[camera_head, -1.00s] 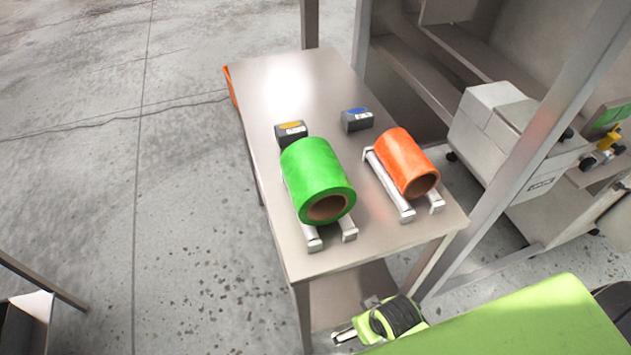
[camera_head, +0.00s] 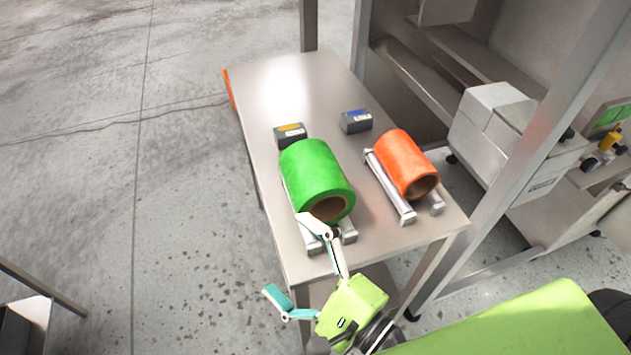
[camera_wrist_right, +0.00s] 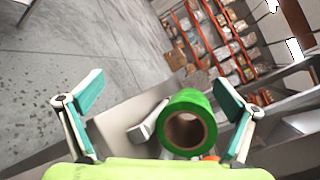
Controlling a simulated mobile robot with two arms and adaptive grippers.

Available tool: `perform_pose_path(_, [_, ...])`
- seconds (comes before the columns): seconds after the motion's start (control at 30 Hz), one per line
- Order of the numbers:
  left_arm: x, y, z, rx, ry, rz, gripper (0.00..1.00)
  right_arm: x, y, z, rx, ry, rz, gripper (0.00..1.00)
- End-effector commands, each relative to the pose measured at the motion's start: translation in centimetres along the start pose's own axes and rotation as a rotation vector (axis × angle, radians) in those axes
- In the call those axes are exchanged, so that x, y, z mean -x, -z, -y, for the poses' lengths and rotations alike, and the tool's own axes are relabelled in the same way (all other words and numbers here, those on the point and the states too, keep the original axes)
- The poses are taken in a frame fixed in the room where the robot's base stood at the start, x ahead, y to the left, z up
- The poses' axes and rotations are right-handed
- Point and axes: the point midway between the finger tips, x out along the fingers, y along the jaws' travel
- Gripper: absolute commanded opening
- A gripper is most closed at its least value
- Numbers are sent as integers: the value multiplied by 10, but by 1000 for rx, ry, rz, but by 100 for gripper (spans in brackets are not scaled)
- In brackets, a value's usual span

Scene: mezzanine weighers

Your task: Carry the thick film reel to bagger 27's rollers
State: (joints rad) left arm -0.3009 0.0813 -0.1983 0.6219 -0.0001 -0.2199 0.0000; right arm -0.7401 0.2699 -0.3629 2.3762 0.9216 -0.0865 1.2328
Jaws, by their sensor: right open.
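The thick film reel looks to be the green one (camera_head: 318,172). It lies on its side on the left pair of rollers (camera_head: 348,236) on the metal table, its brown core facing me. An orange reel (camera_head: 402,160), slimmer, lies on the right pair of rollers (camera_head: 393,190). No number 27 is readable. My right gripper (camera_head: 286,255) is open at the table's near edge, one finger overlapping the green reel's near end in the head view. In the right wrist view the green reel (camera_wrist_right: 188,100) shows between the spread fingers, nearer the right one. My left gripper is out of view.
Small dark boxes with a yellow label (camera_head: 291,134) and a blue label (camera_head: 357,120) stand behind the reels. The metal table (camera_head: 285,80) is bare at its far end. A metal post (camera_head: 530,150) and pale boxes (camera_head: 490,120) stand to the right.

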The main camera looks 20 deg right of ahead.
Motion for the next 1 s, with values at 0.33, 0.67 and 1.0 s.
perform_pose_path(0.33, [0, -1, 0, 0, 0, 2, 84, 42, 67, 40, -826, 398, -180, 100])
perform_pose_path(0.67, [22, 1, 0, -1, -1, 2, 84, 22, 88, 57, -922, 462, -204, 100])
perform_pose_path(1.0, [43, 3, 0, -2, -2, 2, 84, -22, 108, 67, -919, 457, -206, 100])
